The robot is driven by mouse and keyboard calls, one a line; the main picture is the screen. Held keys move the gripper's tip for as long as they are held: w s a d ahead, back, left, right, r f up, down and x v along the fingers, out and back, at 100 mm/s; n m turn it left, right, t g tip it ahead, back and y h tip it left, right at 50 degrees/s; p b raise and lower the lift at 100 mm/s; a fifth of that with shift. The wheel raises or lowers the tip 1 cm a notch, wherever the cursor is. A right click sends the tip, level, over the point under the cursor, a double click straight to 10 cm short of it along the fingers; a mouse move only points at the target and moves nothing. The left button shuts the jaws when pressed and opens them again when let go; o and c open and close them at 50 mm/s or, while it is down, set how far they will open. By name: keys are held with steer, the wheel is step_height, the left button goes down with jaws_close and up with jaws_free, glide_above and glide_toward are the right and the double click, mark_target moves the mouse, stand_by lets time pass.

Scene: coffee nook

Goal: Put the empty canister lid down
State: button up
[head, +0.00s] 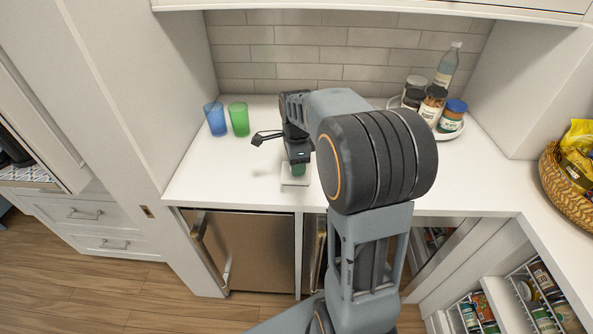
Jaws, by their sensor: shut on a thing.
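My gripper (298,161) points down over the front middle of the white counter. No open canister is clearly seen; my arm hides part of the counter to the right.
A blue cup (215,119) and a green cup (239,119) stand at the back left. A round white tray (450,135) with several jars and a bottle (447,65) is at the back right. A wicker basket (566,183) stands far right. The counter (220,170) left of my gripper is clear.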

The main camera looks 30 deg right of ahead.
steer(key=shift+w+d+f, duration=0.1)
steer(key=shift+w+f, duration=0.1)
steer(key=shift+f, duration=0.15)
steer(key=shift+w+d+f, duration=0.1)
steer(key=shift+w+f, duration=0.1)
steer(key=shift+f, duration=1.6)
steer(key=shift+f, duration=0.15)
steer(key=o, duration=0.9)
step_height(320, 180, up, 12)
steer(key=shift+f, duration=0.25)
steer(key=shift+s+r, duration=0.1)
steer(key=shift+r, duration=0.15)
steer(key=s+a+f+n+t, duration=0.2)
steer(key=s+a+n, duration=0.3)
steer(key=s+n, duration=0.3)
steer(key=s+a+f+n+t, duration=0.1)
steer(key=s+a+n, duration=0.3)
steer(key=n, duration=0.9)
steer(key=shift+s+a+f+t, duration=0.4)
steer(key=shift+s+f, duration=0.4)
steer(key=shift+s, duration=1.05)
